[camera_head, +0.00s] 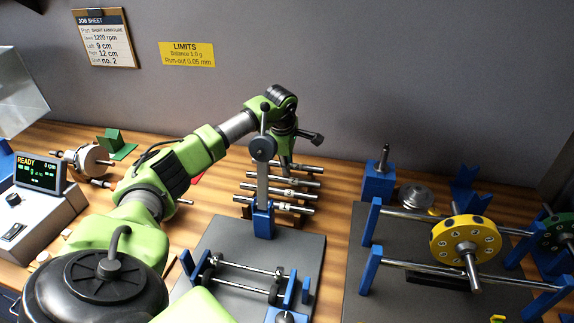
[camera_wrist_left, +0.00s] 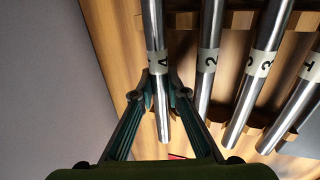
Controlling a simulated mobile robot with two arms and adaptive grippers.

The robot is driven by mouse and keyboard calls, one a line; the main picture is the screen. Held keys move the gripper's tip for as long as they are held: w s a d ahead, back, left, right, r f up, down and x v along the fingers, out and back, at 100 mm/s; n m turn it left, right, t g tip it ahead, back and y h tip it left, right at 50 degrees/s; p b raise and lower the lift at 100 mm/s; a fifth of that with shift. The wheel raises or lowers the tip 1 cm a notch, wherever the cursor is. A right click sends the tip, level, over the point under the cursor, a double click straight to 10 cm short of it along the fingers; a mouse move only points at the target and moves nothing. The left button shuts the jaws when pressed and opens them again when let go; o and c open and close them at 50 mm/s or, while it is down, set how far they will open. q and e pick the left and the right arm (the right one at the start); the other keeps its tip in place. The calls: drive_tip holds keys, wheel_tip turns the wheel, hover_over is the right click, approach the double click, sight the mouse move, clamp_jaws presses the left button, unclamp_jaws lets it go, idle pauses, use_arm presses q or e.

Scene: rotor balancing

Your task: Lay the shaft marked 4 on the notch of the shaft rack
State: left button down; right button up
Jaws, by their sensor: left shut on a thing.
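The shaft marked 4 (camera_wrist_left: 153,28) is a bare steel rod with a white label in the left wrist view. In the head view my left gripper (camera_head: 286,166) reaches down at the back of the wooden shaft rack (camera_wrist_left: 238,20). The shafts marked 2 (camera_wrist_left: 207,60), 3 (camera_wrist_left: 263,62) and 1 (camera_wrist_left: 305,75) lie side by side on the rack, roughly parallel to the held shaft. I cannot tell whether the held shaft touches its notch. My right gripper is not in view.
A blue stand with a grey upright (camera_head: 263,190) rises close in front of the rack. A balancing stand with a yellow rotor (camera_head: 465,240) is at the right. A control box (camera_head: 40,174) stands at the left. Bare wood lies right of the rack.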

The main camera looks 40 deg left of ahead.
use_arm(q)
drive_tip(key=shift+f+b, duration=0.4)
drive_tip(key=shift+f, duration=0.2)
idle(0.8)
drive_tip(key=c, duration=1.9)
unclamp_jaws()
drive_tip(key=shift+f, duration=0.15)
drive_tip(key=shift+c, duration=0.4)
drive_tip(key=shift+s+d, duration=0.1)
wheel_tip(320, 180, up, 9)
drive_tip(key=p, duration=0.6)
drive_tip(key=shift+p, duration=0.4)
drive_tip(key=shift+r, duration=0.25)
